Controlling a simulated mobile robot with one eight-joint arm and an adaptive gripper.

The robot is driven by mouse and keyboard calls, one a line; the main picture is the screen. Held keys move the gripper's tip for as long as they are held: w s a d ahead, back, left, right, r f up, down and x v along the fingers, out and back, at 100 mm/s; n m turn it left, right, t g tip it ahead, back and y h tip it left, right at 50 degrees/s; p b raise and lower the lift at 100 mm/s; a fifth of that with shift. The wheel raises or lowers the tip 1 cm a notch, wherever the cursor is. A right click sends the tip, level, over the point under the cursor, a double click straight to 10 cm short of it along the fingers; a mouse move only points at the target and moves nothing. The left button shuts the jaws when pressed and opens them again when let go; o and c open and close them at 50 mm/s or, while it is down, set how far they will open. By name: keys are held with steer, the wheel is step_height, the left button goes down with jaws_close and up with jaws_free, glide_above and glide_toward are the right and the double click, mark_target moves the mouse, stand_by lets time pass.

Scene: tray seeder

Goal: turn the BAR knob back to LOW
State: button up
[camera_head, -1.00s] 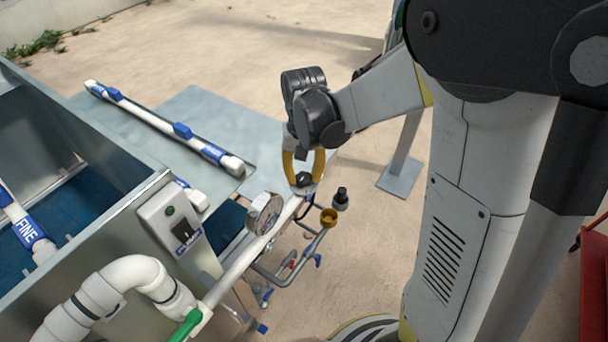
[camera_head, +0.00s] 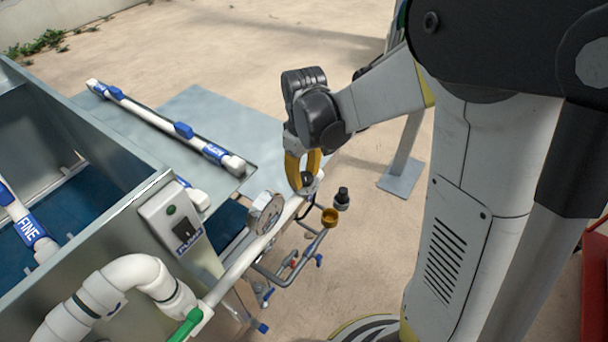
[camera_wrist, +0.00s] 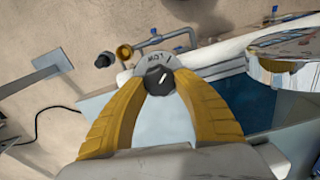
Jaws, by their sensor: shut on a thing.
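The BAR knob (camera_wrist: 157,84) is a small dark knob with a white pointer line, on a pale round dial plate (camera_wrist: 146,64) at the end of a white pipe. The word LOW (camera_wrist: 157,58) shows upside down on the plate, above the knob in the wrist view. The pointer line slants up and to the right there. My gripper (camera_wrist: 160,78) has its two yellow fingers closed on the knob from both sides. In the head view my gripper (camera_head: 304,178) stands over the knob (camera_head: 307,179), its fingers partly hiding the plate.
A round gauge (camera_head: 265,212) stands on the white pipe close to the knob. A brass cup fitting (camera_head: 330,217) and a black fitting (camera_head: 342,199) are beyond it. The grey control box (camera_head: 180,222) and a green-handled valve (camera_head: 187,325) are nearer. Open ground lies behind.

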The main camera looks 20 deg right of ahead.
mark_target(304, 176)
stand_by(0.3)
steer(key=o, duration=1.2)
step_height(304, 176, up, 12)
